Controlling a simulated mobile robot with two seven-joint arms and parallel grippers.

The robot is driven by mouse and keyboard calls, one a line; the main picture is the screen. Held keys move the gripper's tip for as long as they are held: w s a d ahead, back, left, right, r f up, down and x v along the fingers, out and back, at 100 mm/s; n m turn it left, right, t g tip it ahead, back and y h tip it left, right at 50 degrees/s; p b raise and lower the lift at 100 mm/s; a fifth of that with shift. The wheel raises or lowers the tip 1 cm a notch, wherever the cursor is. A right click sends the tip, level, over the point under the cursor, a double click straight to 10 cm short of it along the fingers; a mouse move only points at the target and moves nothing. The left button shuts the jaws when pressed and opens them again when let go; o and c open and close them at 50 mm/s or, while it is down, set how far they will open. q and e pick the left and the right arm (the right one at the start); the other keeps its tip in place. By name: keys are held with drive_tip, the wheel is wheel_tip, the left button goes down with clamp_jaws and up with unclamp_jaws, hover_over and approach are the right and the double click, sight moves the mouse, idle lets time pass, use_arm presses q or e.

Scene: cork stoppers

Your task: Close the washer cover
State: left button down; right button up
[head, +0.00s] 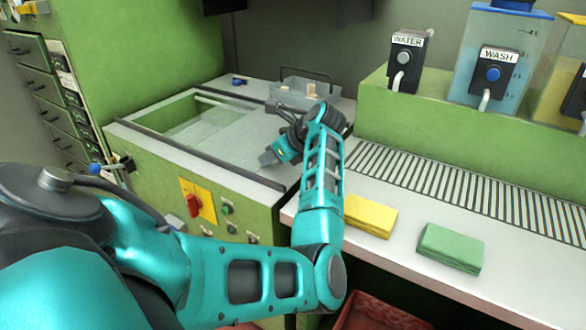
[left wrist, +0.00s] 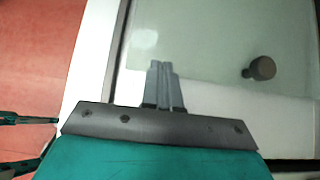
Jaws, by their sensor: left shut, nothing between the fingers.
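The washer (head: 235,205) is a green box with a dark-rimmed top opening, left of centre in the head view. Its cover (head: 225,122) looks like a clear pane; part of the opening at the left end shows uncovered. In the left wrist view the glassy cover (left wrist: 210,40) carries a dark round knob (left wrist: 262,68). My left gripper (head: 267,158) reaches over the right part of the washer top. Its fingers also show in the left wrist view (left wrist: 162,68), together and empty, left of the knob and apart from it. My right gripper is not in view.
A yellow sponge (head: 369,216) and a green sponge (head: 450,247) lie on the counter right of my arm. A clear tray (head: 290,88) with corks stands behind the washer. A red switch (head: 192,203) is on the washer's front. A red crate (head: 375,312) is below the counter.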

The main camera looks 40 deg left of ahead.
use_arm(q)
drive_tip(key=b, duration=0.5)
approach(205, 141)
drive_tip(key=f, duration=0.4)
drive_tip(key=shift+w+d+f, duration=0.1)
drive_tip(key=shift+d+f, duration=0.25)
drive_tip(key=shift+d, duration=0.05)
drive_tip(key=a, duration=0.2)
drive_tip(key=s+a+b, duration=0.1)
drive_tip(key=a, duration=0.2)
drive_tip(key=shift+r, duration=0.15)
drive_tip(key=shift+s+a, duration=0.1)
drive_tip(key=shift+a, duration=0.25)
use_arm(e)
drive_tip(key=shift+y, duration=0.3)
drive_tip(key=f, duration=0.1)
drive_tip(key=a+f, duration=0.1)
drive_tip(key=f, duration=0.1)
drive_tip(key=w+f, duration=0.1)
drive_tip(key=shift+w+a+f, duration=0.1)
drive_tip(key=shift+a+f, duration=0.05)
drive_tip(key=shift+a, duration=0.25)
use_arm(q)
drive_tip(key=shift+d, duration=0.1)
